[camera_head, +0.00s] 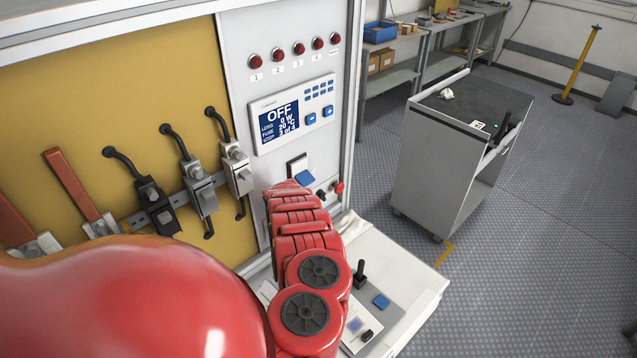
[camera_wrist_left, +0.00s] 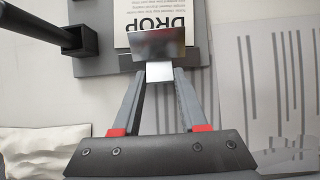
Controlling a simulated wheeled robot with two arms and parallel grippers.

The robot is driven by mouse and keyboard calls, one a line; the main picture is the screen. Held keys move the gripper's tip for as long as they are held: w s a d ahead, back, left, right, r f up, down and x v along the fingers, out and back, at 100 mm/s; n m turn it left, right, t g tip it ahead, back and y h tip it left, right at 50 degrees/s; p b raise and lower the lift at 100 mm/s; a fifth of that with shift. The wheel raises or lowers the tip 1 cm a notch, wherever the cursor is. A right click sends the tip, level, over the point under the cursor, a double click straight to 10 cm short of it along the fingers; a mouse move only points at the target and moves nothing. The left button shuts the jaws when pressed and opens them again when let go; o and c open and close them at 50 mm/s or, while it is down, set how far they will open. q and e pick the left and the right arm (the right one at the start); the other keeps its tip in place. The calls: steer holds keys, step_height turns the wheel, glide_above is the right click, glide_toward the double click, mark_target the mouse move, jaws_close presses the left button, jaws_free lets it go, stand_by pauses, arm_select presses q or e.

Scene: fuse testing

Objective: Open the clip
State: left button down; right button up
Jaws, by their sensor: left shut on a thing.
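In the left wrist view, my left gripper (camera_wrist_left: 161,80) is shut on a small shiny metal piece, which looks like the clip (camera_wrist_left: 158,44). Its fingers slant inward, and the bright lower part of the piece sits between their tips. The piece is in front of a grey plate (camera_wrist_left: 92,64) with a white sheet (camera_wrist_left: 187,10) printed "DROP". Whether it is fixed to the plate I cannot tell. In the head view, my red arm hides the left gripper and the clip. My right gripper is not in view.
White crumpled material (camera_wrist_left: 45,150) lies at lower left. In the head view, a panel shows a display reading OFF (camera_head: 290,116), and several switches (camera_head: 200,188) line the yellow board. A grey cart (camera_head: 440,165) stands at right.

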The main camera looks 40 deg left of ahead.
arm_select(q)
steer(key=shift+c, duration=2.2)
jaws_free()
steer(key=shift+r, duration=0.1)
